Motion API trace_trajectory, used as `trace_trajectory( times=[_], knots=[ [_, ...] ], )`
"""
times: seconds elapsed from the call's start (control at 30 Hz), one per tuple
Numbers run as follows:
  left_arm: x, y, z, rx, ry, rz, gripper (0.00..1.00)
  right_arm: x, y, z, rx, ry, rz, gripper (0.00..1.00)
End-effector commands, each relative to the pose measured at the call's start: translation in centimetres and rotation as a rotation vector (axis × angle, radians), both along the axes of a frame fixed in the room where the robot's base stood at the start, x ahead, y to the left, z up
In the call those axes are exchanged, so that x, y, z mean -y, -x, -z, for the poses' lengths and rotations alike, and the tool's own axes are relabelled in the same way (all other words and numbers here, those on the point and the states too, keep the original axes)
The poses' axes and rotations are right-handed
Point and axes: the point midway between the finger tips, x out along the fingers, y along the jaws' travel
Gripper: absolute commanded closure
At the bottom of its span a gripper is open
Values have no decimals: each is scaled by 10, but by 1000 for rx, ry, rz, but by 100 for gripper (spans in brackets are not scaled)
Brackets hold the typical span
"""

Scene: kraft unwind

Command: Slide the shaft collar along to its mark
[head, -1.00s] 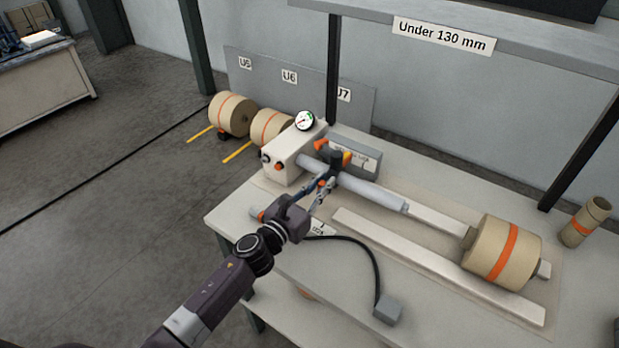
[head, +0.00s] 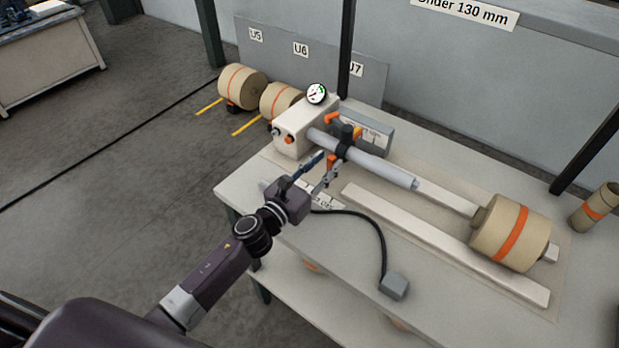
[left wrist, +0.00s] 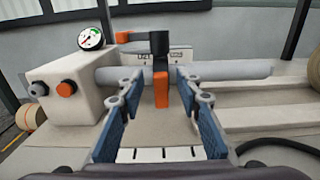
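The shaft collar (head: 346,141) is a black ring with orange handles around the grey shaft (head: 380,168), near the white housing. In the left wrist view the collar (left wrist: 159,43) has an orange lever (left wrist: 161,90) hanging down. My left gripper (head: 328,160) is in front of the shaft, fingers apart. In the left wrist view the lever appears between the open blue fingers (left wrist: 160,98), with gaps on both sides. A white strip with dark ticks (left wrist: 161,155) lies below. I cannot make out a mark on the shaft. My right gripper is not in view.
The white housing (head: 298,128) with knobs and a dial gauge (head: 317,94) stands at the shaft's left end. A kraft roll (head: 510,232) lies at the right. A black cable (head: 378,238) runs to a grey box (head: 394,286).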

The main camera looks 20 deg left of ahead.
Motion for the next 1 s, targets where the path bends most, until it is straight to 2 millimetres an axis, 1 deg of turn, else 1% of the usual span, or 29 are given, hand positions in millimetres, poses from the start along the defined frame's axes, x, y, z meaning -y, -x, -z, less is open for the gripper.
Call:
trace_trajectory(
  times=[0.03, 0.2, 0.3, 0.43, 0.6, 1.0],
  knots=[
    [-4, 12, 2, -4, 0, -1, 68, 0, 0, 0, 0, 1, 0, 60],
    [-16, 44, 1, -3, 0, 0, 68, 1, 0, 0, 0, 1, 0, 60],
    [-22, 60, 1, -4, 1, -1, 68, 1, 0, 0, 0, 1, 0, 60],
    [-27, 74, 1, -3, 1, -1, 68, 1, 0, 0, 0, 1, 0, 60],
    [-30, 83, 0, -1, 2, 0, 68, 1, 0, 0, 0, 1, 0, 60],
    [-31, 84, 0, 0, 1, 0, 68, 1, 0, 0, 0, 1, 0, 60]
  ],
)
